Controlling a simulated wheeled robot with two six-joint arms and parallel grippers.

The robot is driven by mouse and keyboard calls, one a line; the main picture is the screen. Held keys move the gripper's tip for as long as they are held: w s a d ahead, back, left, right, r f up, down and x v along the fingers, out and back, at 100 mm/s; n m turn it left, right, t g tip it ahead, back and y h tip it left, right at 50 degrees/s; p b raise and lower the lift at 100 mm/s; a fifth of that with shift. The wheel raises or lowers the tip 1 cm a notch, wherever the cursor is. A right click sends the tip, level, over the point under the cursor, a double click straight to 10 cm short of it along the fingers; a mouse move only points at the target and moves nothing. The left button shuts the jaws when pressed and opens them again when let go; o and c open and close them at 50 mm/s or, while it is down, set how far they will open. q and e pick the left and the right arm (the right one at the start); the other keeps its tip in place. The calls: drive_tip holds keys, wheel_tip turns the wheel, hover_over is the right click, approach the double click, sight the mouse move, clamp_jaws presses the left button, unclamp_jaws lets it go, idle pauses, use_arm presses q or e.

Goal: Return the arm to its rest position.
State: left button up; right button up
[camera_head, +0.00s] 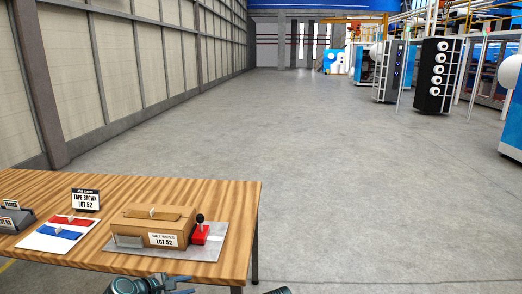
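My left arm's end (150,285) shows at the bottom edge, in front of the near edge of the wooden table. It is cut off by the frame, and its fingers do not show clearly enough to tell open from shut. Nothing is seen held in it. A small dark part at the bottom edge, further right, may belong to my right arm; no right gripper can be made out. On the table a brown box (156,224) labelled LOT 52 sits on a grey plate (208,240). A red block with a black-knobbed lever (199,232) stands beside the box.
The wooden table (232,192) fills the lower left. It bears a "TAPE BROWN LOT 52" card (86,199), red (73,220) and blue (56,232) pieces on white, and grey holders (14,217). Open floor (370,190) lies right; machines (437,75) stand far right.

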use_arm(q)
drive_tip(key=s+d+f+m+g+y, duration=0.45)
drive_tip(key=s+d+m, duration=0.35)
drive_tip(key=m, duration=0.4)
drive_tip(key=s+d+f+m+g+y, duration=0.3)
drive_tip(key=s+d+f+m+g, duration=0.2)
drive_tip(key=s+d+m, duration=0.45)
wheel_tip(320, 180, up, 16)
drive_tip(key=w+a+m+p, duration=0.1)
drive_tip(key=m+p, duration=0.1)
drive_tip(key=p, duration=1.3)
drive_tip(key=shift+w+a+f, duration=0.15)
drive_tip(key=shift+f, duration=0.05)
